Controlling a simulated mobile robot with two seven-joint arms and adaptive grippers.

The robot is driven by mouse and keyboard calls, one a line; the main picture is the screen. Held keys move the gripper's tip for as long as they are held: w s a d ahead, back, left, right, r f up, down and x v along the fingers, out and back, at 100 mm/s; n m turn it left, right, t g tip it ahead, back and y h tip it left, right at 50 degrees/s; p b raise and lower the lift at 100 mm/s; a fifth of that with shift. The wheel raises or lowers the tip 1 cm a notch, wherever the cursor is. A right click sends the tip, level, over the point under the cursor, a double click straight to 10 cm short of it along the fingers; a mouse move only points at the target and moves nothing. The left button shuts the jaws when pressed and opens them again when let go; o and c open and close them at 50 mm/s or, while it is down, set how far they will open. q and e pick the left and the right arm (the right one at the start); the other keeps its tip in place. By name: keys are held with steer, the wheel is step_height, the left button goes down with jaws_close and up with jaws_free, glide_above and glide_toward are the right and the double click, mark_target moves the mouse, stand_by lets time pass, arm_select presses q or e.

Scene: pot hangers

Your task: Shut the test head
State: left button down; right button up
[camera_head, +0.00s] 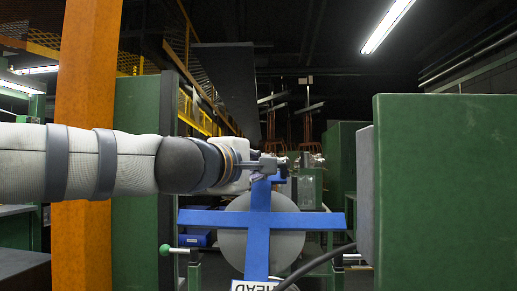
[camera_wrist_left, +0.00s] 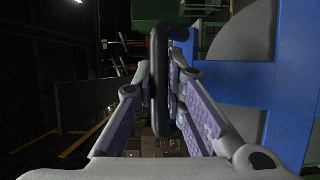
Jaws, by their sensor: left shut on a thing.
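My left arm comes in from the left, and my left gripper (camera_head: 268,165) is at the top of the blue upright. In the left wrist view the gripper is shut on a dark bar-shaped handle (camera_wrist_left: 158,75), which stands between its fingers beside the blue frame (camera_wrist_left: 297,75). My right gripper is not in view.
A large green cabinet (camera_head: 450,190) with a grey block (camera_head: 366,195) on its side stands at the right. An orange post (camera_head: 85,235) and a green panel (camera_head: 137,230) stand at the left. A green-knobbed lever (camera_head: 166,250) and a dark cable (camera_head: 318,262) are low near the head.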

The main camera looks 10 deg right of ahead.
arm_select(q)
steer(key=w+f, duration=0.1)
steer(key=w, duration=0.1)
steer(key=w+d+f, duration=0.1)
steer(key=w, duration=0.1)
steer(key=w+f, duration=0.1)
steer(key=shift+w+d, duration=0.4)
steer(key=c, duration=1.6)
jaws_free()
steer(key=shift+c, duration=0.2)
steer(key=shift+a, duration=0.1)
steer(key=shift+s+a, duration=0.1)
steer(key=shift+a, duration=0.05)
steer(key=v, duration=1.1)
steer(key=shift+s, duration=0.35)
steer(key=shift+a, duration=0.1)
